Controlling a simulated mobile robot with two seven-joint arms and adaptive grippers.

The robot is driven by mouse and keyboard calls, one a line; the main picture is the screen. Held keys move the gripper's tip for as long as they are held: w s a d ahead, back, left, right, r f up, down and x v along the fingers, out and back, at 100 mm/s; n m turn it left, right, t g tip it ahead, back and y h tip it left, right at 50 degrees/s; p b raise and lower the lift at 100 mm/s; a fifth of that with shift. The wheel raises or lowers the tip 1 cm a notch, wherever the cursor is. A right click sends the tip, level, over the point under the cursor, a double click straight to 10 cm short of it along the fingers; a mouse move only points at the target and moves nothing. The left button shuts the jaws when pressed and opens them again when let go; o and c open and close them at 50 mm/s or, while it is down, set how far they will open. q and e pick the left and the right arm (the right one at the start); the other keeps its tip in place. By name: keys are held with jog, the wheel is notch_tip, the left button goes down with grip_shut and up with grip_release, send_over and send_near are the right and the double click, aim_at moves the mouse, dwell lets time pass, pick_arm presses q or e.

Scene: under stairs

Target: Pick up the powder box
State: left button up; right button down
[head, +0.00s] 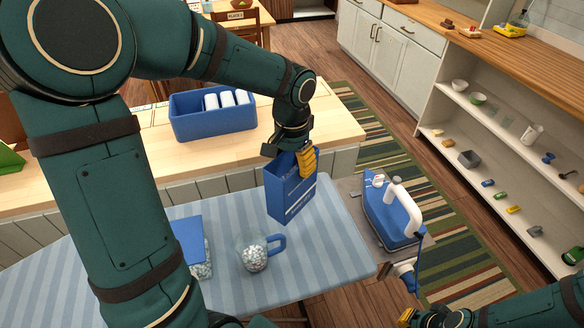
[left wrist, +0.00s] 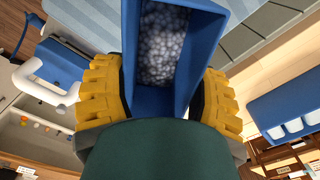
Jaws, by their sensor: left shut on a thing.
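The powder box (head: 291,193) is a blue, open-topped box, held roughly upright at the back edge of the striped ironing board. My left gripper (head: 291,158) comes from above and is shut on its upper part. In the left wrist view, yellow fingers press on both sides of the box (left wrist: 207,42), and pale grains show inside. I cannot tell whether its base touches the board. My right gripper (head: 424,317) is at the bottom right edge, partly cut off; its opening is unclear.
The ironing board (head: 330,240) carries a clear cup (head: 252,254) of pale grains with a blue handle and another blue container (head: 187,240), partly behind my arm. A blue and white iron (head: 391,215) stands at the right end. A blue bin (head: 210,118) is on the counter behind.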

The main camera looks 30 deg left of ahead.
pick_arm(q)
jog(key=shift+r, duration=1.8)
jog(key=o, duration=0.5)
jog(key=c, duration=0.5)
